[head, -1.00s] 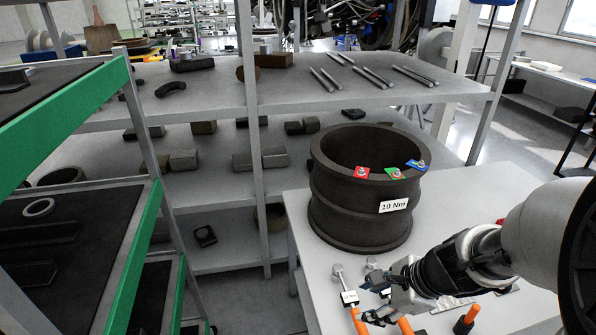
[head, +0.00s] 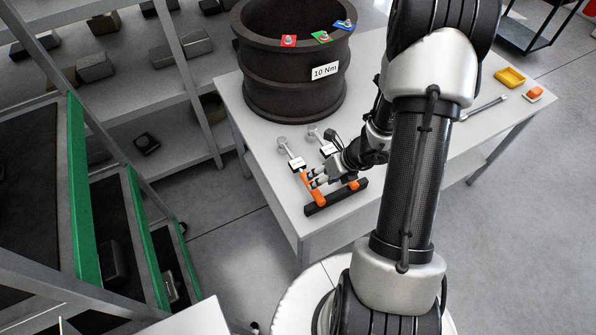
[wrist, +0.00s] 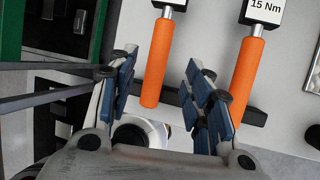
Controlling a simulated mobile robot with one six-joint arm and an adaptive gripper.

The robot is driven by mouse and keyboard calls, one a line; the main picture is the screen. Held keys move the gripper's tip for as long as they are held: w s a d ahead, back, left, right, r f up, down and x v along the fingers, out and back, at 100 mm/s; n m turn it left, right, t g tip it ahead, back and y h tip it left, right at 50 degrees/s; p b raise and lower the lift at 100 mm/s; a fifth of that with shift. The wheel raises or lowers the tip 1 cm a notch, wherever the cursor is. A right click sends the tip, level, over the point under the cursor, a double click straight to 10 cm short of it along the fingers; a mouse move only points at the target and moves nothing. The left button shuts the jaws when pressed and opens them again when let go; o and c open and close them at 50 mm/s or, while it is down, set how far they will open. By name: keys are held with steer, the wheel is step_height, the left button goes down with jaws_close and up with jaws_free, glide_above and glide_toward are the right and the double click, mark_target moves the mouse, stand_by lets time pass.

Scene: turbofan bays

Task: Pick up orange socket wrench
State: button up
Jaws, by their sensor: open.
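Two orange-handled socket wrenches lie side by side on the table (head: 262,150), their ends at a black bar (head: 338,197). In the head view, the left wrench (head: 307,184) and right wrench (head: 353,185) have metal heads and white labels. In the wrist view, the right wrench (wrist: 246,78) is labelled 15 Nm; the left wrench's handle (wrist: 158,55) appears between the blue finger pads of my open gripper (wrist: 159,66). No finger visibly grips it; the height gap cannot be told. My gripper (head: 317,178) partly hides the wrenches in the head view.
A dark ribbed cylinder (head: 293,85) marked 10 Nm stands behind the wrenches, with red, green and blue tags on its rim. A yellow tray (head: 510,77) and a long metal tool (head: 484,109) lie at right. Shelving with green edges (head: 85,190) stands at left.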

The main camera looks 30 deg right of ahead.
mark_target(309, 183)
steer(key=b+x, duration=0.1)
steer(key=x, duration=0.1)
steer(key=b+x, duration=0.1)
steer(key=x, duration=0.2)
steer(key=b+x, duration=0.1)
steer(key=x, duration=0.2)
steer(key=shift+w+a, duration=0.15)
steer(key=shift+w, duration=0.2)
steer(key=shift+c, duration=0.3)
jaws_close()
steer(key=shift+r, duration=0.1)
